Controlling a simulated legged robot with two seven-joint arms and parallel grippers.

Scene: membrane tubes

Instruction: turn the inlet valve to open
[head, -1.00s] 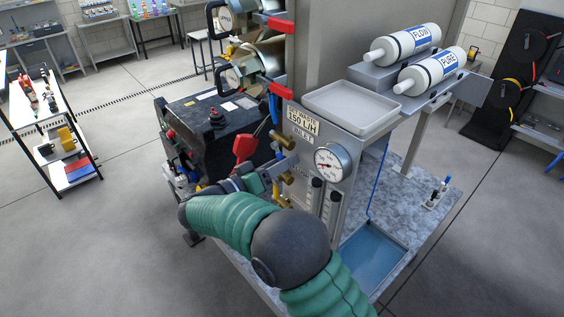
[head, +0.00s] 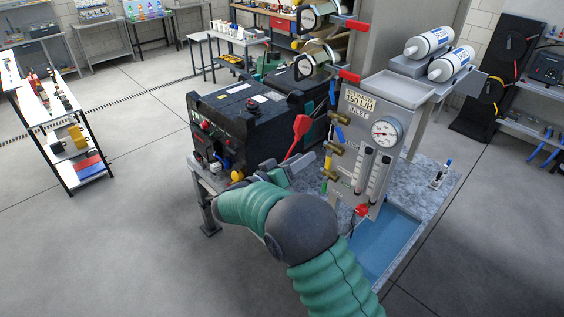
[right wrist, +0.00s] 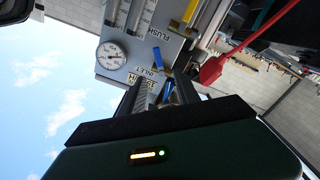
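The inlet valve is a brass valve with a blue handle (head: 340,133), on the left side of the grey panel beside the INLET label. The handle slants downward from the brass body. In the right wrist view a blue handle (right wrist: 157,57) shows beside the upside-down INLET label, beyond the fingertips. My right gripper (head: 290,172) is left of the panel, apart from the valve. In the right wrist view its fingers (right wrist: 167,84) stand apart, with a bluish part showing in the gap; I cannot tell whether anything touches it. My left gripper is not in view.
The panel carries a round gauge (head: 383,132), two flow tubes and a yellow handle (head: 328,161) lower down. A red paddle-shaped part (head: 298,132) stands just behind my gripper. A black machine (head: 237,125) is to the left. A blue basin (head: 385,245) lies below the panel.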

